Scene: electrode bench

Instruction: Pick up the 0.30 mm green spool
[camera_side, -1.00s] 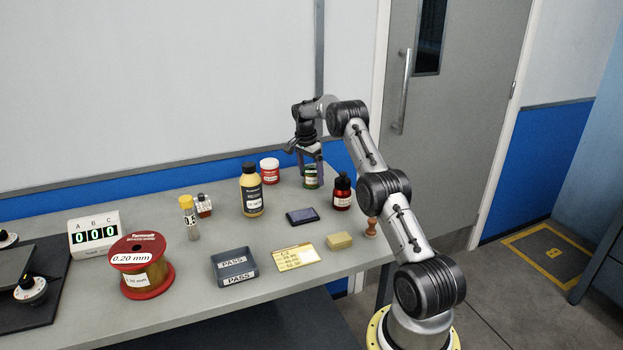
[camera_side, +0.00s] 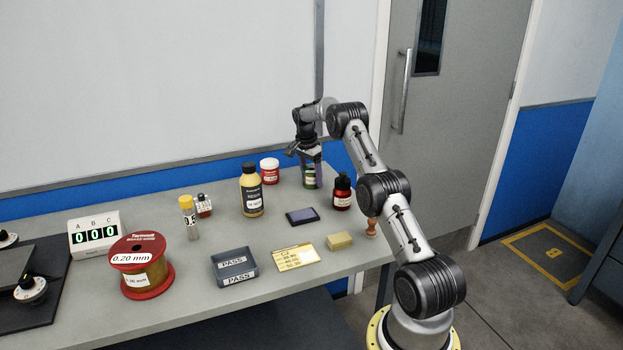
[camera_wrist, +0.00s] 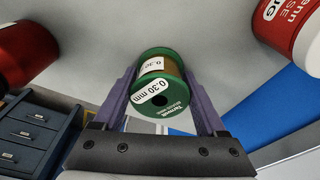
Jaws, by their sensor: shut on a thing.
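The green spool (camera_wrist: 172,107) with a "0.30 mm" label is between the two purple fingers of my gripper (camera_wrist: 160,95) in the wrist view. The fingers are shut on it, one on each side. In the side view the spool (camera_side: 310,181) is at the back right of the bench, small and partly covered by the fingers of my gripper (camera_side: 310,172), which reach down around it from above. I cannot tell whether the spool touches the bench top.
A dark red-labelled bottle (camera_side: 342,193) stands close to the right of the spool, and a red-and-white jar (camera_side: 269,171) to its left. A yellow bottle (camera_side: 251,192) is farther left. A dark pad (camera_side: 302,216) lies in front. A larger red spool (camera_side: 143,266) stands at the front left.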

